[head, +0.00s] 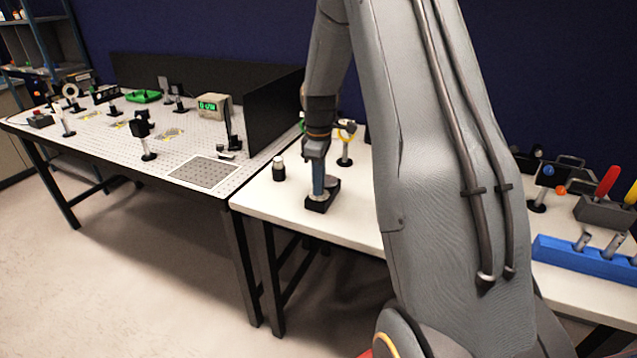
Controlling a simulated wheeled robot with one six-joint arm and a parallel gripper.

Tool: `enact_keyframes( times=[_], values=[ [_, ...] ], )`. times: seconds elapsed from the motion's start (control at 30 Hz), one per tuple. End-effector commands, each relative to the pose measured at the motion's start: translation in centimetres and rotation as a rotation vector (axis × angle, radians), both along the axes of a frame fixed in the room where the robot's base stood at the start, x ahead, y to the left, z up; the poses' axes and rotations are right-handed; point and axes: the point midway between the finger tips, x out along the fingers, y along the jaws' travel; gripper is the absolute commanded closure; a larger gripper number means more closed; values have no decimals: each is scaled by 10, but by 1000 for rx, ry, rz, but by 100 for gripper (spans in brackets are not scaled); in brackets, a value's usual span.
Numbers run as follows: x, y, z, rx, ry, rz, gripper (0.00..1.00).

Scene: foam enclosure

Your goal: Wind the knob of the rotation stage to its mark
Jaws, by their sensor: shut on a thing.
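The rotation stage (319,206) is a small black block with a grey top, near the front edge of the white table. My gripper (319,190) points straight down onto it from above. Its fingers look narrow and bluish and are shut at the top of the stage, on the knob. The knob itself is hidden by the fingers and is too small to make out. The mark on the stage cannot be seen from here, so the knob's angle to it cannot be told.
A small dark bottle with a pale cap (278,169) stands left of the stage. A yellow ring on a post (346,143) stands behind it. The perforated optical table (150,155) is at left. A blue rack (584,257) is at right, past my arm.

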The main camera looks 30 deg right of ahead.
Motion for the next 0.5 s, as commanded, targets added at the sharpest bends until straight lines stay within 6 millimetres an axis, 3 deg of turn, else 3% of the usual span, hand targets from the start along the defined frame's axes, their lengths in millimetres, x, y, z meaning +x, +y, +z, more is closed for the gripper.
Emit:
enact_keyframes(
  times=[0.5],
  values=[
    [1, -1, 1, -1, -2, -352, 100]
  ],
)
